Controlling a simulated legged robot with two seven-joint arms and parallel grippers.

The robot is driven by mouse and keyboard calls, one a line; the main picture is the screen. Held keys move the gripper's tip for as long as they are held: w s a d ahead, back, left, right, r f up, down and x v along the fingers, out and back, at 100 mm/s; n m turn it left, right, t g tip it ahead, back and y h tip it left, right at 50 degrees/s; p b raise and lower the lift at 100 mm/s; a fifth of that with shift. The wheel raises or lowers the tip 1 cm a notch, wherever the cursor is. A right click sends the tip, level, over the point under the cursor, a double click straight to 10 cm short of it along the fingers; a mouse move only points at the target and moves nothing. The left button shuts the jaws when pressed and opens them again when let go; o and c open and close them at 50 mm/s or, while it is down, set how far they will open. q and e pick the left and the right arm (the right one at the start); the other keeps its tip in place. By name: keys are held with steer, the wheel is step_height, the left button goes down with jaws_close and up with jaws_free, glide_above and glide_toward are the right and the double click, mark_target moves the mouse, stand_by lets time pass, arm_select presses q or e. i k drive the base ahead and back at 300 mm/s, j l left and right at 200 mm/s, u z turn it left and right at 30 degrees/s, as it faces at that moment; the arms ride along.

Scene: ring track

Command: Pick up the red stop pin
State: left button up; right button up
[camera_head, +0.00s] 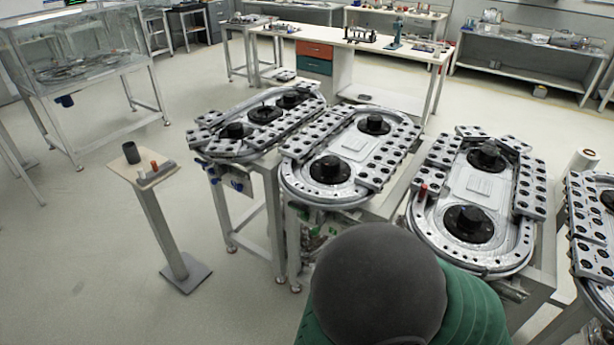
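A small red pin (422,190) stands upright at the left edge of a ring track (415,224), the one right of the middle. A small orange-red cylinder (154,165) stands on a small pedestal table (128,171) at the left; I cannot tell whether it is also a stop pin. Neither of my grippers is in view, so nothing shows of what they hold.
A dark cup (131,152) and a small grey block stand on the pedestal table. Other ring tracks (291,186) stand side by side. A glass-walled case (85,55) is at the upper left. Workbenches (350,42) line the back. Open floor (110,270) lies at the lower left.

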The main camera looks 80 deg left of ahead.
mark_target(423, 191)
steer(key=j+u, duration=0.1)
steer(key=u, duration=0.35)
steer(key=j+u, duration=0.15)
steer(key=u, duration=0.25)
steer(key=j+u, duration=0.15)
steer(key=u, duration=0.3)
steer(key=j+u, duration=0.15)
steer(key=u, duration=0.3)
steer(key=j+u, duration=0.15)
steer(key=u, duration=0.25)
steer(key=j+u, duration=0.15)
steer(key=u, duration=0.3)
steer(key=i+j+u, duration=0.15)
steer(key=i+j, duration=0.05)
